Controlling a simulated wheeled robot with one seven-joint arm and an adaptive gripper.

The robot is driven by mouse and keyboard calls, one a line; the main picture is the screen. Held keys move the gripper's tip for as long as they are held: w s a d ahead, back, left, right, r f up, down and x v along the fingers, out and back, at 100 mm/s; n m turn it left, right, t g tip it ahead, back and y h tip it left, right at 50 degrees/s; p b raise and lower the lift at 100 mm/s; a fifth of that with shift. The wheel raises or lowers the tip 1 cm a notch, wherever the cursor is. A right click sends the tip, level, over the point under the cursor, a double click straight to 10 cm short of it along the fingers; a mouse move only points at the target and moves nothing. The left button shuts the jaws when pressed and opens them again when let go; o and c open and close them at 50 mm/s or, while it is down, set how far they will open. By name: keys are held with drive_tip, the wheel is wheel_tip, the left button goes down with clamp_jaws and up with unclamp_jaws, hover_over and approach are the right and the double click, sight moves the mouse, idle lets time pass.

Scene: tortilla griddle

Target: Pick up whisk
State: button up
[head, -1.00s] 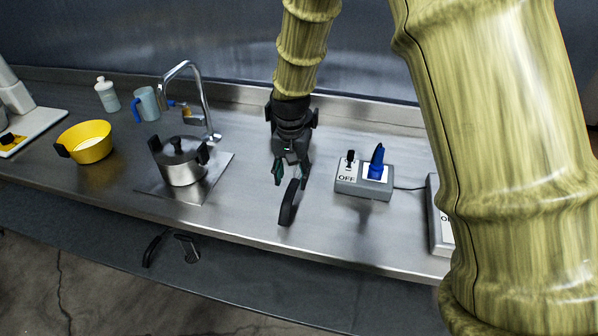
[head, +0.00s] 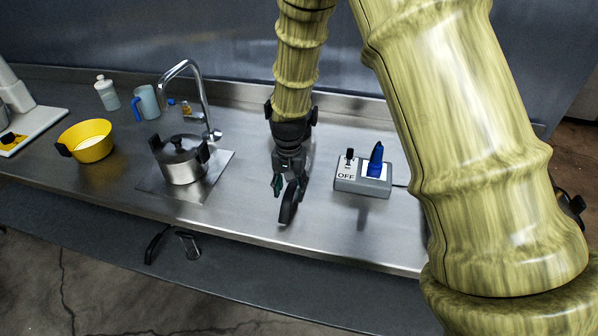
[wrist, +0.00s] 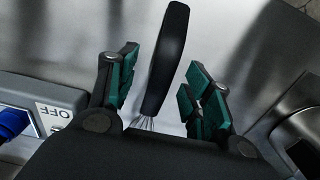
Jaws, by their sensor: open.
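The whisk (wrist: 166,60) lies on the steel counter, its black handle showing between my gripper's fingers in the wrist view. A few thin wires show at the handle's lower end; the rest of the whisk head is hidden behind my gripper's body. In the head view the whisk's dark handle (head: 288,205) sticks out towards the counter's front edge, below my gripper (head: 289,182). My gripper, with green finger pads, is open in the wrist view (wrist: 160,90), with a gap on both sides of the handle.
A grey switch box (head: 362,180) with a blue switch and an OFF label stands right of my gripper. A lidded steel pot (head: 181,165) stands to the left, with a faucet (head: 203,100) behind it. A yellow bowl (head: 88,146) is farther left. The counter's front edge is near the whisk.

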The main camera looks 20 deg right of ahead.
sight(288, 196)
drive_tip(key=shift+s+a+f+p, duration=0.15)
drive_tip(key=shift+a+f+p, duration=0.15)
drive_tip(key=shift+f, duration=0.35)
drive_tip(key=shift+s+a+f+p, duration=0.15)
drive_tip(key=shift+f+p, duration=0.2)
drive_tip(key=shift+f, duration=0.25)
drive_tip(key=shift+w+f, duration=0.1)
drive_tip(key=shift+f, duration=0.65)
clamp_jaws()
drive_tip(key=shift+r, duration=0.2)
